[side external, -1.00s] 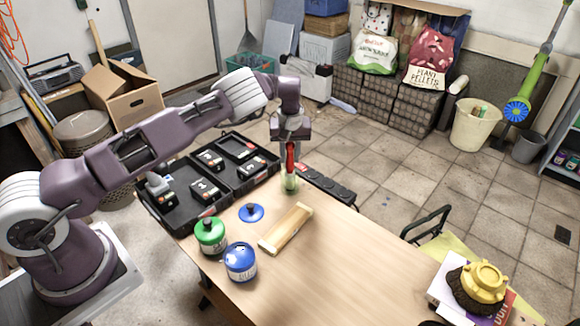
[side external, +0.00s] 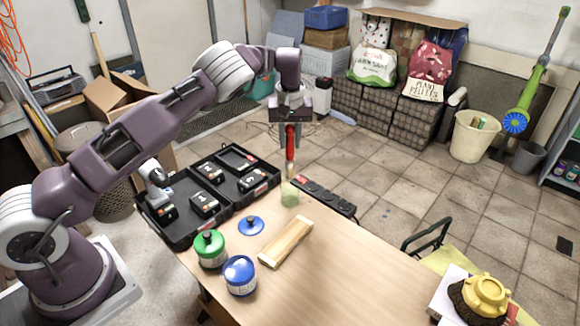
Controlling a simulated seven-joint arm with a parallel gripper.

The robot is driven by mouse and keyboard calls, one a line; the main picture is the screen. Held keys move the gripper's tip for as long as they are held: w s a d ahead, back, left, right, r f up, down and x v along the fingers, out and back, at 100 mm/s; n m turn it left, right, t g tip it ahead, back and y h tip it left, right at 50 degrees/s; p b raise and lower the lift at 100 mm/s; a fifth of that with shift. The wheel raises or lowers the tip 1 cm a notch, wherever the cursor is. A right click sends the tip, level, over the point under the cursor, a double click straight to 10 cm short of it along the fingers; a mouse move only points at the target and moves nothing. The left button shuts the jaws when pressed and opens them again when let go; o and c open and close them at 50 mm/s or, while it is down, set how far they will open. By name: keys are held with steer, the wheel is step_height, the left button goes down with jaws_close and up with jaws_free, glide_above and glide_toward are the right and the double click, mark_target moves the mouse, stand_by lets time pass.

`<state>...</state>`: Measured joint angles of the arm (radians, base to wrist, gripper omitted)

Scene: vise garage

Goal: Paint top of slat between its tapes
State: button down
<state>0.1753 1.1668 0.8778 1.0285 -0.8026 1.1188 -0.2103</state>
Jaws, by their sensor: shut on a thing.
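My gripper (side external: 290,120) is shut on a paintbrush with a red handle (side external: 290,143), held upright with its bristles down. The brush tip is at or just above the mouth of a greenish glass jar (side external: 289,197) at the table's far corner. The wooden slat (side external: 286,243) lies flat on the table in front of the jar, with paler bands near its ends. A blue tin (side external: 240,276) and a green tin with a knobbed lid (side external: 210,249) stand left of the slat. A loose blue lid (side external: 250,226) lies between the jar and the green tin.
A black case (side external: 178,229) with several dark blocks lies left of the jar. A black power strip (side external: 323,196) runs along the table's far edge. The table (side external: 370,270) right of the slat is clear.

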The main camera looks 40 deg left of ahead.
steer(key=shift+s+d+r, duration=0.1)
steer(key=shift+s+d, duration=0.15)
steer(key=shift+s, duration=0.05)
steer(key=s+d+g, duration=0.1)
steer(key=s+d, duration=0.3)
steer(key=s, duration=0.5)
steer(key=s+d+r+g, duration=0.1)
steer(key=s+d+g, duration=0.15)
steer(key=s, duration=0.55)
steer(key=s+d+g, duration=0.1)
steer(key=s+d, duration=0.3)
steer(key=s, duration=0.5)
steer(key=shift+t, duration=0.25)
steer(key=shift+w+f, duration=0.15)
steer(key=shift+f, duration=1.15)
steer(key=shift+w+f, duration=0.1)
steer(key=shift+f, duration=1.8)
step_height(320, 180, up, 7)
